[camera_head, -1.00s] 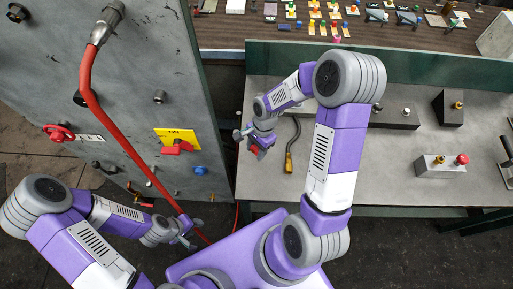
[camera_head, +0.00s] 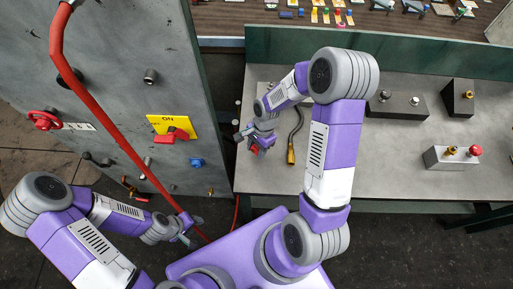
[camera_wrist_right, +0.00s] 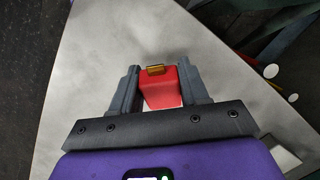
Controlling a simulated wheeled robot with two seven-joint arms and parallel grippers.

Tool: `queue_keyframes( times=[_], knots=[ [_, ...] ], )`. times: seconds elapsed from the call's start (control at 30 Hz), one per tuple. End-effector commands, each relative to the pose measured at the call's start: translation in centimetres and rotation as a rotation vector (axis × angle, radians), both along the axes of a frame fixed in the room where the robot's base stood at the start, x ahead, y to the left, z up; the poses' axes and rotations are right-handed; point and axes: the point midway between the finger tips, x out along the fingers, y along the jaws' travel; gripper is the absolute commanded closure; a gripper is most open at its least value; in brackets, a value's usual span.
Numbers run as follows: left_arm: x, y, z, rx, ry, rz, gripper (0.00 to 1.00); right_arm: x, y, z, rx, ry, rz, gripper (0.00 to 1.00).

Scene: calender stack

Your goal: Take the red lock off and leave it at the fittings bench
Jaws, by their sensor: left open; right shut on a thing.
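The red lock (camera_wrist_right: 164,92) is a small red block with a brass-coloured piece at its far edge. My right gripper (camera_wrist_right: 158,84) is shut on it, with one finger on each side. In the head view my right gripper (camera_head: 254,141) is over the left end of the grey fittings bench (camera_head: 330,170), and a bit of red shows at its fingers. I cannot tell whether the lock touches the bench top. My left gripper (camera_head: 189,230) is open at the lower left, by the lower end of a red hose (camera_head: 117,137).
A grey cabinet panel (camera_head: 130,60) stands left, with a yellow ON plate (camera_head: 157,121), red switch handle and blue knob. A black cable with a brass end (camera_head: 291,153) lies just right of my right gripper. Control boxes (camera_head: 453,158) stand right. The bench middle is clear.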

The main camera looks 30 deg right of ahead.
Motion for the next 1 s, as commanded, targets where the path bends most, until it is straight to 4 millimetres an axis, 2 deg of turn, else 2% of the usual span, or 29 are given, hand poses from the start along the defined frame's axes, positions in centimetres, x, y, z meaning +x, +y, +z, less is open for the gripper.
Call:
queue_keyframes(
  times=[1.0],
  knots=[
    [0.0, 0.0, -1.4, 0.000, 0.000, 0.000, 0.57, 0.0, 0.0, -1.7, 0.000, 0.000, 0.001, 0.94]
  ],
)
